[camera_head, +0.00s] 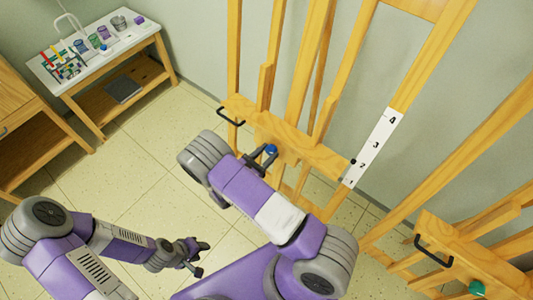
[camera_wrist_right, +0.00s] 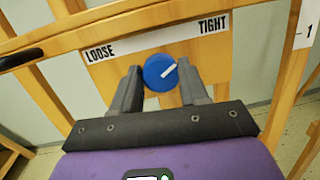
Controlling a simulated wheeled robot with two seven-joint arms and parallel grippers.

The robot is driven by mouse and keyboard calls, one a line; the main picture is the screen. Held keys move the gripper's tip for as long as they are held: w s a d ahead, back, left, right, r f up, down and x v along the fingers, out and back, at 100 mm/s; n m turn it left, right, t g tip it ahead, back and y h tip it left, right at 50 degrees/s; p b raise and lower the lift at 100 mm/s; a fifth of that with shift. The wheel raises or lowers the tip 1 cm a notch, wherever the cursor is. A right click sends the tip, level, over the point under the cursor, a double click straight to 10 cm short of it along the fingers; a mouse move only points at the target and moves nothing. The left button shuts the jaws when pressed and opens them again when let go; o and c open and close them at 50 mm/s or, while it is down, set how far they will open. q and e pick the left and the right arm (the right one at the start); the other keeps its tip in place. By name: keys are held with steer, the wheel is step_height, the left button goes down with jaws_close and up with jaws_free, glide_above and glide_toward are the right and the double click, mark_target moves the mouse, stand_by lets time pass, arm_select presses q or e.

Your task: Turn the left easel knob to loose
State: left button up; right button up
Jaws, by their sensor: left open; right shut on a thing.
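The left easel (camera_head: 305,148) is wooden and has a blue knob (camera_head: 271,148) on its crossbar. In the right wrist view the blue knob (camera_wrist_right: 156,72) sits below a white strip marked LOOSE (camera_wrist_right: 100,52) on the left and TIGHT (camera_wrist_right: 213,25) on the right. The knob's white pointer mark points up and right, toward TIGHT. My right gripper (camera_head: 262,156) is shut on the knob, with one finger on each side of it in the wrist view (camera_wrist_right: 162,86). My left gripper (camera_head: 201,258) is open and empty, low over the floor.
A dark handle (camera_head: 231,120) sticks out left of the knob. A numbered white scale (camera_head: 371,149) is on the easel's right side. Another easel with a green knob (camera_head: 476,287) stands at right. A side table (camera_head: 95,65) with art supplies stands at back left. Tiled floor is free between.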

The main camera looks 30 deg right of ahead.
steer(key=shift+c, duration=0.6)
steer(key=shift+n, duration=0.5)
steer(key=n+t+p, duration=0.1)
steer(key=n, duration=0.1)
steer(key=n+p, duration=0.1)
steer(key=n, duration=0.2)
steer(key=shift+s+n+t+y, duration=0.1)
steer(key=shift+n+t+y, duration=0.2)
steer(key=shift+t, duration=0.1)
steer(key=n+t+y+p, duration=0.1)
steer(key=n+p, duration=0.2)
steer(key=n, duration=0.4)
steer(key=n+p, duration=0.1)
steer(key=n, duration=0.2)
steer(key=n+y+p, duration=0.1)
steer(key=n+p, duration=0.1)
steer(key=n, duration=0.2)
steer(key=shift+s+r+t+y, duration=0.1)
steer(key=shift+t+y, duration=0.2)
steer(key=shift+t, duration=0.1)
steer(key=n+p, duration=0.1)
steer(key=n, duration=0.2)
steer(key=n+p, duration=0.1)
steer(key=n, duration=0.1)
steer(key=shift+d+n+g+y, duration=0.1)
steer(key=shift+n+g+y, duration=0.2)
steer(key=shift+n+y, duration=0.1)
steer(key=o, duration=1.1)
steer(key=shift+c, duration=0.2)
